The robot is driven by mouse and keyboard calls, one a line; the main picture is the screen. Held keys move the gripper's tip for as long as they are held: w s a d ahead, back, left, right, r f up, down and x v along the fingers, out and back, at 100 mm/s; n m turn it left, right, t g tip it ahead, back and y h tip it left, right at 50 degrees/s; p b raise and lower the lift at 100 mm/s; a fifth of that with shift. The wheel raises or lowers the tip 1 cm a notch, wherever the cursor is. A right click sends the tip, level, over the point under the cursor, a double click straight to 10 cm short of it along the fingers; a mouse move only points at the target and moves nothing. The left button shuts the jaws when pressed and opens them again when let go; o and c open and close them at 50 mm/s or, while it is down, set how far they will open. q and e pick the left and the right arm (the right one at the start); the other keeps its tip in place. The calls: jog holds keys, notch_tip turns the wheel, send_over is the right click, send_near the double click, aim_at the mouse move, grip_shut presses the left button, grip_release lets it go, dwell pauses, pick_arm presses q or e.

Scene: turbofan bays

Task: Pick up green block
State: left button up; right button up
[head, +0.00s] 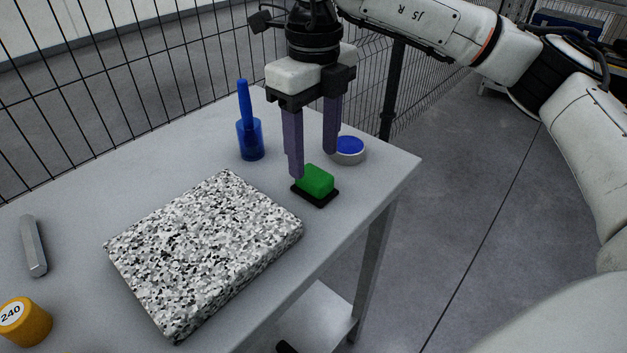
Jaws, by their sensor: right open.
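The green block (315,181) lies on a thin black base (322,201) near the right edge of the grey table. My right gripper (313,164) points down over it, with two long purple fingers spread apart. The left finger's tip overlaps the block's left end in the picture. The right finger's tip is behind and above the block, near the blue-topped disc. The gripper is open and holds nothing. I cannot tell whether a finger touches the block. My left gripper is not in view.
A blue cup (251,140) with a blue stick stands left of the gripper. A blue-topped disc (349,149) sits close behind the block. A speckled slab (205,250) fills the table's front. A grey bar (33,246) and yellow 240 weight (23,321) lie left. Wire fence (180,60) runs behind.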

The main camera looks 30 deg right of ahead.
aim_at(312, 172)
notch_tip(312, 172, down, 5)
jog(key=shift+s+a+r, duration=0.1)
jog(key=shift+a, duration=0.05)
jog(key=c, duration=1)
jog(key=shift+r, duration=0.1)
notch_tip(312, 172, up, 10)
jog(key=shift+f, duration=0.1)
